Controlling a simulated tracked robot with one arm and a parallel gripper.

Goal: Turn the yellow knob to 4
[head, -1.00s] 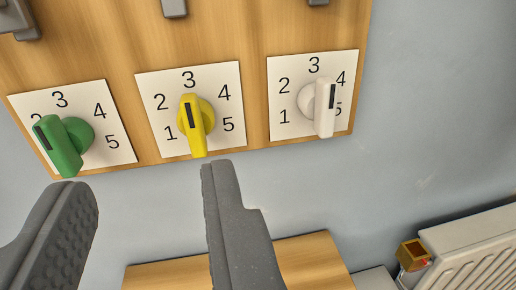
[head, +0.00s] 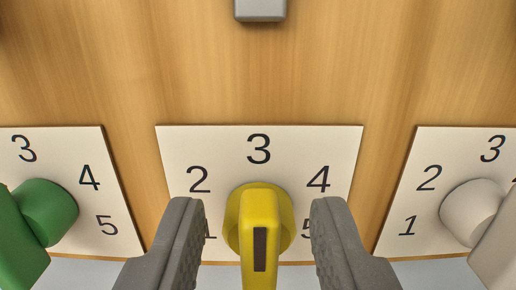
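The yellow knob (head: 258,225) sits at the bottom centre of a white dial plate (head: 340,143) on the wooden panel. The 2, 3 and 4 on the plate are clear; the 1 and 5 are partly hidden by my fingers. The knob's bar, with a dark stripe, looks upright in the picture, roughly in line with the 3 above it. My gripper (head: 258,212) is open, one finger on each side of the knob. A gap shows between the knob and each finger. The bar's lower end is cut off by the picture edge.
A green knob (head: 46,212) on its own plate stands to the left, and a white knob (head: 468,212) to the right. A grey part (head: 260,9) sticks out of the panel above. The wood between is bare.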

